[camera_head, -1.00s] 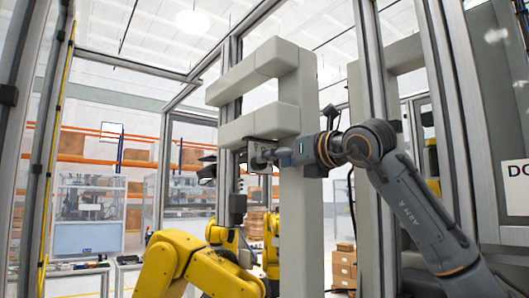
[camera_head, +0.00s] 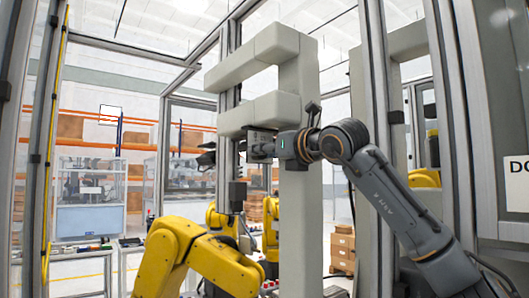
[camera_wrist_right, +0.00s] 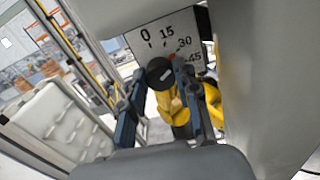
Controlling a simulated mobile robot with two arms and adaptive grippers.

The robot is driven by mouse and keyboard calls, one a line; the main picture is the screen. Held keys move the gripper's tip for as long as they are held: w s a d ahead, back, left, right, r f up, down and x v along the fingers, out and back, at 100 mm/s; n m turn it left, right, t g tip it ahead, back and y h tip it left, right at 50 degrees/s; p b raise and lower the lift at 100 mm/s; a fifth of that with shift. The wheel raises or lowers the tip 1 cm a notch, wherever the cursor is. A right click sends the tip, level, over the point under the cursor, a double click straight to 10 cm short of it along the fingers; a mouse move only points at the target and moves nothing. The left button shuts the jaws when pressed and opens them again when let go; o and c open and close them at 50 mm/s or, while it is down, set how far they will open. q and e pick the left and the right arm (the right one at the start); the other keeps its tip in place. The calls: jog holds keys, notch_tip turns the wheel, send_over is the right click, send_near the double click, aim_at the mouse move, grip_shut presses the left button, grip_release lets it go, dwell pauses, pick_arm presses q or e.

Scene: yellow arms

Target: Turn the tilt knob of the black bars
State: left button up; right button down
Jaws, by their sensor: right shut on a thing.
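The tilt knob (camera_wrist_right: 160,73) is a round black knob with a pale mark, in the right wrist view. It sits at the lower left of a white dial plate (camera_wrist_right: 172,40) marked 0, 15, 30 and 45. My right gripper (camera_wrist_right: 168,80) has its blue-grey fingers on either side of the knob and is shut on it. In the head view my right gripper (camera_head: 262,150) reaches left, just below a grey horizontal beam, and the knob is hidden there. I cannot pick out the black bars with certainty. My left gripper is not in view.
A thick grey post (camera_head: 300,200) with two grey beams (camera_head: 262,112) stands close around my right gripper. Metal frame posts stand beside my right arm. A yellow robot arm (camera_head: 190,255) is at the lower left. Shelves and work cells are behind.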

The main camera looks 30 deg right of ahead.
jog(key=shift+n, duration=0.4)
jog(key=shift+r+n, duration=0.1)
jog(key=shift+n, duration=2.5)
jog(key=c, duration=1)
grip_release()
jog(key=shift+s, duration=0.1)
jog(key=s, duration=0.4)
jog(key=s+d, duration=0.1)
jog(key=s, duration=0.6)
jog(key=shift+s+d, duration=0.25)
jog(key=shift+s, duration=0.1)
